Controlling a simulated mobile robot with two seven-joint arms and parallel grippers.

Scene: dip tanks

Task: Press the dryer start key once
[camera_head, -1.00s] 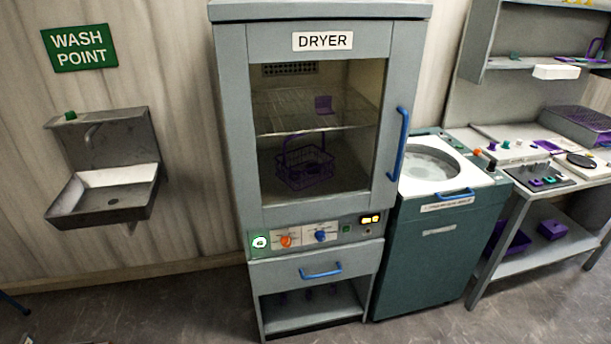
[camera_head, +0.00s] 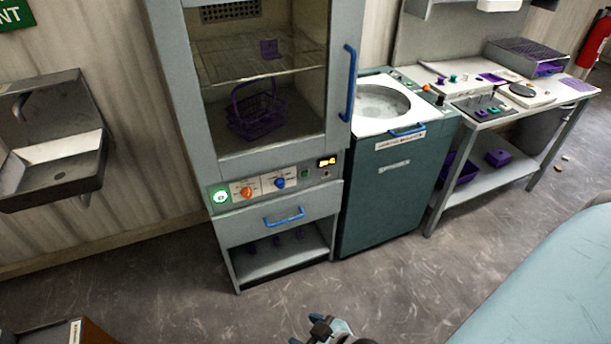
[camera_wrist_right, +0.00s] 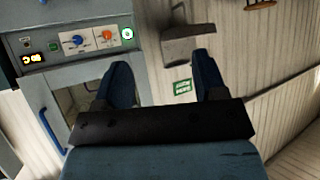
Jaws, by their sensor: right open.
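The grey dryer (camera_head: 337,60) stands left of centre in the head view, its glass door closed. Its control panel has a round green-lit key (camera_head: 220,196) at the left end, which also shows in the right wrist view (camera_wrist_right: 127,34). An orange knob (camera_head: 247,192), a blue knob (camera_head: 279,183), a small green key (camera_head: 311,176) and a yellow-lit display (camera_head: 327,162) sit to its right. Which key is start is unreadable. My right gripper (camera_wrist_right: 162,62) is open and empty, apart from the panel. My left gripper is not identifiable in view.
A purple basket (camera_head: 257,112) is inside the dryer. A blue drawer handle (camera_head: 285,216) projects below the panel. A teal tank unit (camera_head: 392,190) stands close on the right, a metal sink (camera_head: 60,165) on the left. The floor (camera_head: 170,290) in front is mostly clear.

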